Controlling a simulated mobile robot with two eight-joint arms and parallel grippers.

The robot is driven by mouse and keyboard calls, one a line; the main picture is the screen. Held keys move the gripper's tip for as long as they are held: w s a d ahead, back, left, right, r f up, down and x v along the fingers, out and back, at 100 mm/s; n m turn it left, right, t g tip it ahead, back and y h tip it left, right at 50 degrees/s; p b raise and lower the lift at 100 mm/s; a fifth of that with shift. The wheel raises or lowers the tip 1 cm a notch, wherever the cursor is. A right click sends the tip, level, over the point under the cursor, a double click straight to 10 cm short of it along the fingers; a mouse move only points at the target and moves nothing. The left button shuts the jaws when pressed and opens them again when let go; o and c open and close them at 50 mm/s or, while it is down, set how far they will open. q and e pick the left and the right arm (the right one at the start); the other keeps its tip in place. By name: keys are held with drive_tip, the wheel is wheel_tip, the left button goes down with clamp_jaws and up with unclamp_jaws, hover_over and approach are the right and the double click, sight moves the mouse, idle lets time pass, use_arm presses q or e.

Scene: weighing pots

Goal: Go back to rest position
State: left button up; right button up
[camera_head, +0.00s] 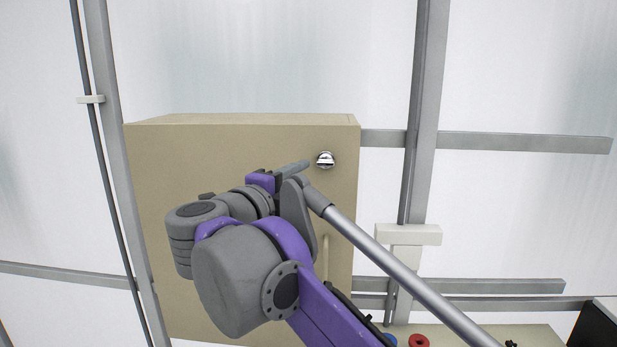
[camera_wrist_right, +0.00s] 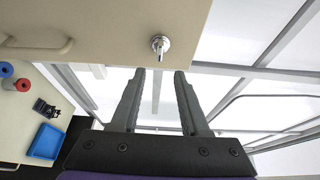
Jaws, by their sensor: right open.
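My right arm comes in from the lower right in the head view and reaches up in front of a beige cabinet (camera_head: 235,140). My right gripper (camera_head: 292,170) is near a round silver knob (camera_head: 325,159) on the cabinet's upper right front. In the right wrist view my right gripper (camera_wrist_right: 159,74) is open, with nothing between its fingers. The knob (camera_wrist_right: 160,44) lies just beyond the fingertips there and is not held. The arm hides much of the cabinet front. My left gripper is not in view.
A pale handle (camera_head: 326,258) is on the cabinet front. Grey metal bars (camera_head: 425,100) frame white panels behind. A worktop (camera_wrist_right: 18,130) holds a red ring-shaped item (camera_wrist_right: 22,84), a blue one (camera_wrist_right: 6,68), a small dark device (camera_wrist_right: 44,108) and a blue tray (camera_wrist_right: 46,140).

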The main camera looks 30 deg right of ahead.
drive_tip(key=shift+a, duration=0.1)
idle(0.4)
drive_tip(key=w+a+f+n+t+y, duration=0.3)
drive_tip(key=a+f+n+t+y, duration=0.5)
drive_tip(key=n+y, duration=0.55)
drive_tip(key=s+a+f+n+g+y, duration=0.25)
drive_tip(key=a+f+n, duration=0.25)
drive_tip(key=f+n, duration=0.4)
drive_tip(key=s+d+f+n+g, duration=0.2)
drive_tip(key=s+f+g, duration=0.1)
drive_tip(key=s+f, duration=0.4)
drive_tip(key=s+d+f+n+g+h, duration=0.1)
drive_tip(key=s+f, duration=0.5)
drive_tip(key=f, duration=0.7)
drive_tip(key=s+d+f+n+g, duration=0.3)
drive_tip(key=s+f+g, duration=0.3)
drive_tip(key=f, duration=0.5)
drive_tip(key=shift+s+d, duration=0.45)
drive_tip(key=shift+s, duration=0.35)
drive_tip(key=shift+n, duration=0.25)
